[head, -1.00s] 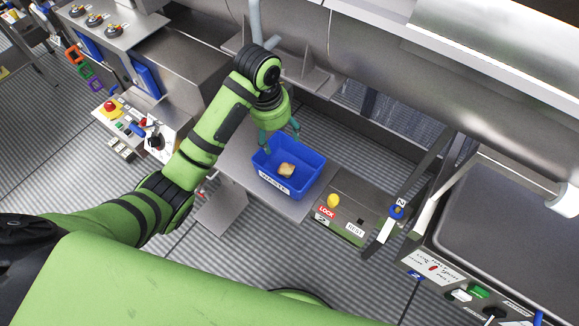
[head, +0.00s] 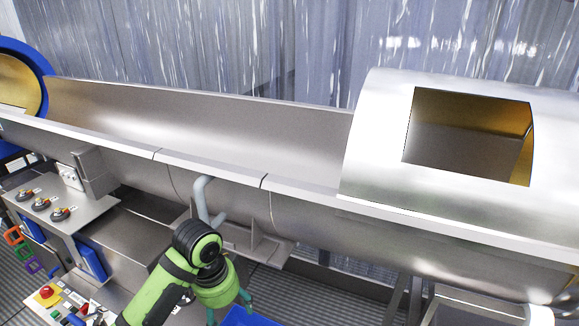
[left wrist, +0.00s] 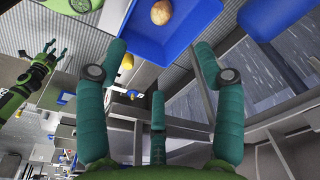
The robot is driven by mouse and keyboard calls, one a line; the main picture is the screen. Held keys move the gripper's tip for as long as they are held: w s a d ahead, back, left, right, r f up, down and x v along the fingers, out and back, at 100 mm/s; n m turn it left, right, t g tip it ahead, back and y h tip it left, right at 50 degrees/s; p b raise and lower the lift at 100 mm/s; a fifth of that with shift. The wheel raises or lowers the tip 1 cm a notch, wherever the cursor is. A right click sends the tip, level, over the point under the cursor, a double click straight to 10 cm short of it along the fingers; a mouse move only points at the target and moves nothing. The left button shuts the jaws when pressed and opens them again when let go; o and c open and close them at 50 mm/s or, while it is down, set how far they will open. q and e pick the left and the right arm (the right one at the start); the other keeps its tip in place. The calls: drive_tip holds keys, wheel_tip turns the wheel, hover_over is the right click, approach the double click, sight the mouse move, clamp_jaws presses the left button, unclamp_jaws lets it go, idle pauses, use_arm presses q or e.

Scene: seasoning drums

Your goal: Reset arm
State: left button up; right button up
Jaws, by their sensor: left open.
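My left gripper (head: 229,309) hangs at the bottom of the head view, its green arm coming up from below. Its teal fingers are spread apart with nothing between them in the left wrist view (left wrist: 158,75). A blue bin (head: 246,317) shows only as a corner beside the fingertips in the head view. In the left wrist view the bin (left wrist: 186,42) lies beyond the fingers, with a brownish food piece (left wrist: 162,12) in it, apart from the fingers. My right gripper (left wrist: 45,58) shows at the left of the left wrist view, fingers spread and empty.
A long steel trough (head: 210,120) runs across behind my left arm, with a steel drum (head: 375,150) at right. A grey pipe (head: 203,195) rises just behind the arm. A control panel (head: 62,308) with a red button stands at lower left.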

use_arm(q)
drive_tip(key=s+d+f+n, duration=0.2)
drive_tip(key=s+f, duration=0.4)
drive_tip(key=s+a+f+n+t, duration=0.1)
drive_tip(key=s+a+f+n, duration=0.15)
drive_tip(key=s, duration=0.55)
drive_tip(key=s+a+f+n+t, duration=0.15)
drive_tip(key=s+a+n, duration=0.25)
drive_tip(key=s, duration=0.4)
wheel_tip(320, 180, down, 30)
drive_tip(key=s+g+b, duration=0.1)
drive_tip(key=s+b, duration=0.1)
drive_tip(key=b, duration=0.5)
drive_tip(key=s+a+f+g+y+b, duration=0.1)
drive_tip(key=s+f+b, duration=0.4)
drive_tip(key=s+f, duration=1)
wheel_tip(320, 180, down, 4)
drive_tip(key=shift+s+a+f+m, duration=0.1)
drive_tip(key=shift+s+a+m, duration=0.1)
drive_tip(key=shift+a+m, duration=0.4)
drive_tip(key=shift+a+g, duration=0.1)
drive_tip(key=shift+g, duration=0.15)
